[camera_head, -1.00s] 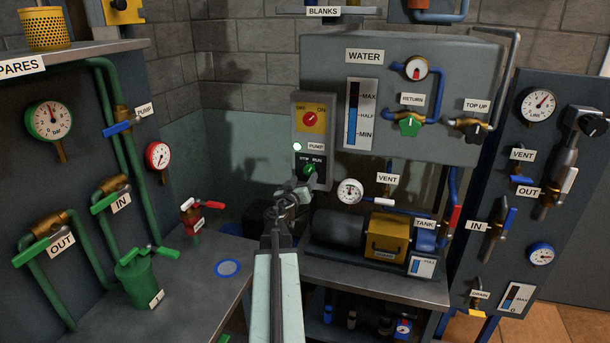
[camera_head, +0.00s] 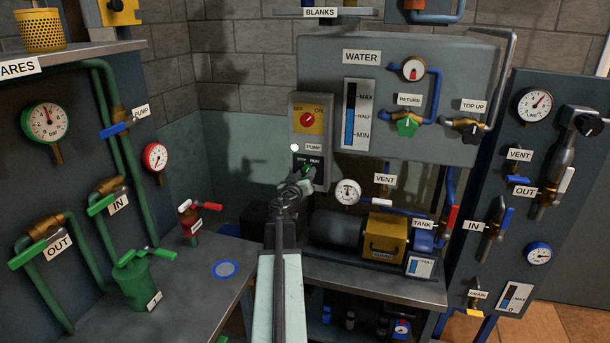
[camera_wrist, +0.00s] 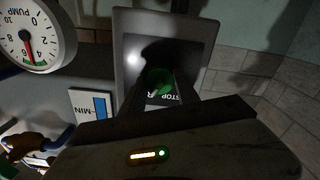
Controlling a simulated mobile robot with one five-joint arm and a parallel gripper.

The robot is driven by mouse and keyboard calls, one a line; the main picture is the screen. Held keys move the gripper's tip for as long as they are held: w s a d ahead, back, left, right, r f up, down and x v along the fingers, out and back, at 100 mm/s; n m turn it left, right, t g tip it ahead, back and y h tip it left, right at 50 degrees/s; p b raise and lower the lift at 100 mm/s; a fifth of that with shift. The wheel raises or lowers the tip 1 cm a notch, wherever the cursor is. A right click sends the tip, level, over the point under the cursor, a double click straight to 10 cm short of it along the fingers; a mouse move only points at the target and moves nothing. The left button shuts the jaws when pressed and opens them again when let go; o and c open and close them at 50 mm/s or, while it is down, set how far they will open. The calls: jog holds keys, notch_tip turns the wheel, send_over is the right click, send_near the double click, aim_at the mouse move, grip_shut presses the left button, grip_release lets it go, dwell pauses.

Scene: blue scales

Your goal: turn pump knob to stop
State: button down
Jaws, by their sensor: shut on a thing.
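The pump knob is green and sits between the STOP and RUN marks on the lower part of a grey switch box (camera_head: 311,123). In the wrist view the green pump knob (camera_wrist: 158,80) shows between the dark jaws of my gripper (camera_wrist: 160,88). In the head view my gripper (camera_head: 304,180) covers most of the knob. The gripper is shut on the knob. The STOP mark and part of another letter show beside it in the wrist view.
Above the knob are a white lamp (camera_head: 295,147) and a red OFF/ON switch (camera_head: 308,120). The pump gauge (camera_head: 347,191) and yellow pump housing (camera_head: 386,237) stand below right. The WATER panel (camera_head: 455,70) is to the right, and the green-pipe panel (camera_head: 80,210) to the left.

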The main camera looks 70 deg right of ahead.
jog(key=n, duration=0.5)
jog(key=shift+n, duration=0.4)
jog(key=n, duration=0.5)
jog(key=shift+a+n, duration=0.1)
jog(key=shift+n, duration=0.5)
jog(key=c, duration=0.9)
grip_release()
jog(key=a, duration=0.7)
jog(key=shift+s+a, duration=0.2)
jog(key=shift+a, duration=0.15)
